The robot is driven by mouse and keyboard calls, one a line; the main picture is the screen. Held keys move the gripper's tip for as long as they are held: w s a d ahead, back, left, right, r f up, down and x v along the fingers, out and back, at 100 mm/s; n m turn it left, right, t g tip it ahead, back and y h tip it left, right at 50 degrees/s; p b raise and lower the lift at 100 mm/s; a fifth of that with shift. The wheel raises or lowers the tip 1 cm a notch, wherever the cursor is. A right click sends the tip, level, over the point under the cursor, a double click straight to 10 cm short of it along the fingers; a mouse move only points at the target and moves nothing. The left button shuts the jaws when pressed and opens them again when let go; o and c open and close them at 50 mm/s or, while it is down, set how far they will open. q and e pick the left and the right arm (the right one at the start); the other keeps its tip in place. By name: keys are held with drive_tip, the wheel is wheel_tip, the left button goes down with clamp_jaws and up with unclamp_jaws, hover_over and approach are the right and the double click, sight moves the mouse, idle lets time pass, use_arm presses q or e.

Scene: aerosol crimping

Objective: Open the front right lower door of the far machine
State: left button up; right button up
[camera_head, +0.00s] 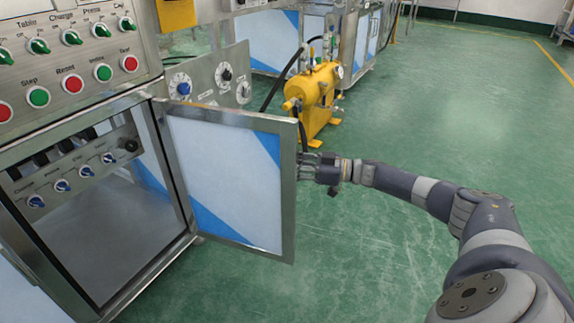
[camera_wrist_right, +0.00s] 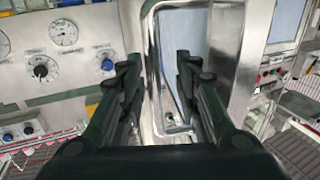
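The lower door (camera_head: 225,180) of the machine at left is swung open, a steel-framed panel in white and blue. Its free edge points toward the right of the head view. My right gripper (camera_head: 312,166) is at that free edge, partly hidden behind it. In the right wrist view, the fingers of my right gripper (camera_wrist_right: 158,70) are spread apart, with a steel frame edge (camera_wrist_right: 149,60) showing between them. I cannot tell whether either finger touches it. My left gripper is not in view.
The open cabinet (camera_head: 110,235) shows a small knob panel (camera_head: 75,175) inside. Buttons and switches fill the control panel (camera_head: 75,60) above. A yellow pump unit (camera_head: 318,95) stands behind the door. Green floor (camera_head: 400,270) is clear at right.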

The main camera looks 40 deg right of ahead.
drive_tip(key=v, duration=1.2)
drive_tip(key=shift+d, duration=0.1)
